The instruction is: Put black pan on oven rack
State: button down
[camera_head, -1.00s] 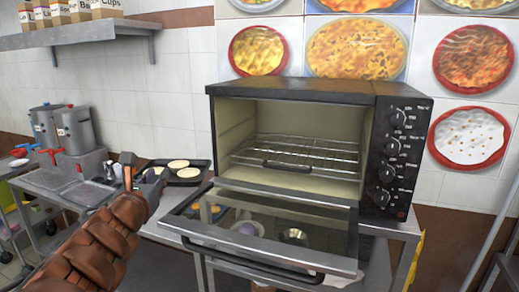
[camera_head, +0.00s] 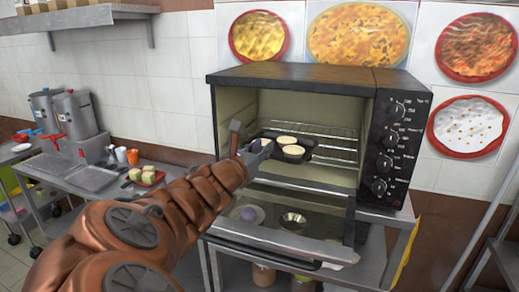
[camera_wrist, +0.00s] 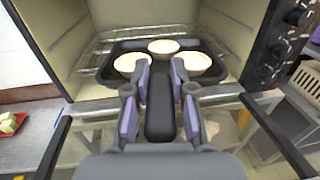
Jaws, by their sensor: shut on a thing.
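The black pan (camera_head: 317,156) holds several pale round items and is inside the open toaster oven, at the level of the wire oven rack (camera_head: 335,140). In the wrist view the pan (camera_wrist: 104,73) shows ahead of my gripper, with its handle (camera_wrist: 160,105) running back between the fingers. My gripper (camera_head: 258,147) is shut on that handle at the oven's mouth; it also shows in the wrist view (camera_wrist: 160,92). I cannot tell whether the pan's underside touches the rack. The oven (camera_head: 290,77) has its glass door (camera_head: 285,240) lowered.
A red tray with cut food (camera_head: 147,177) lies on the metal counter to the left. Two grey stockpots (camera_head: 75,113) stand farther left. The oven's side walls and control panel (camera_head: 393,150) flank the pan closely.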

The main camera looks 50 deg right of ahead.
jog(key=x, duration=0.2)
jog(key=b+x, duration=0.1)
jog(key=shift+w+f, duration=0.25)
jog(key=shift+w, duration=0.05)
jog(key=w+x, duration=0.1)
jog(key=x, duration=0.6)
jog(key=w+f+b+x, duration=0.1)
jog(key=x, duration=0.7)
jog(key=w+f+x, duration=0.1)
jog(key=x, duration=0.7)
jog(key=shift+a+b, duration=0.35)
jog(key=shift+f+b, duration=0.6)
jog(key=shift+b, duration=0.05)
jog(key=shift+f+b, duration=0.25)
jog(key=shift+b, duration=0.05)
jog(key=shift+a+f+b, duration=0.1)
jog(key=shift+f+b, duration=0.3)
jog(key=shift+b, duration=0.05)
jog(key=c, duration=0.9)
grip_release()
